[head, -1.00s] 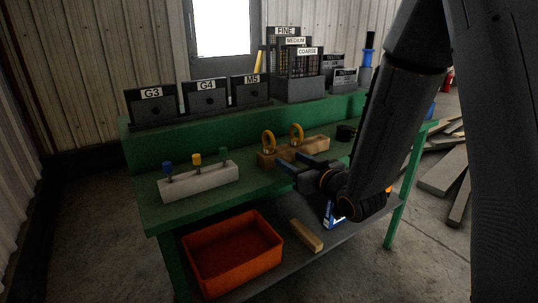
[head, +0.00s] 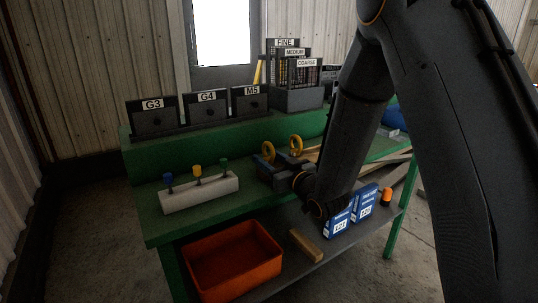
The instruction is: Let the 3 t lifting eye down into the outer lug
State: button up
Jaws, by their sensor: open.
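Two yellow lifting eyes stand upright on the green bench, a left one (head: 268,151) and a right one (head: 296,145). No load mark can be read on either, so I cannot tell which is the 3 t eye. My gripper (head: 265,167) is open, low over the bench at the left eye's base. It hides the foot of that eye and most of the wooden block under it. Whether the fingers touch the eye I cannot tell. I cannot make out the outer lug; my arm covers the bench to the right.
A pale block (head: 200,194) with blue, yellow and green-topped pins stands left of my gripper. Holders marked G3, G4 and M5 (head: 250,98) and a rack (head: 298,99) line the raised back shelf. Below are an orange bin (head: 233,262) and blue boxes (head: 340,222).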

grip_shut()
jog(key=shift+r, duration=0.1)
dwell(0.3)
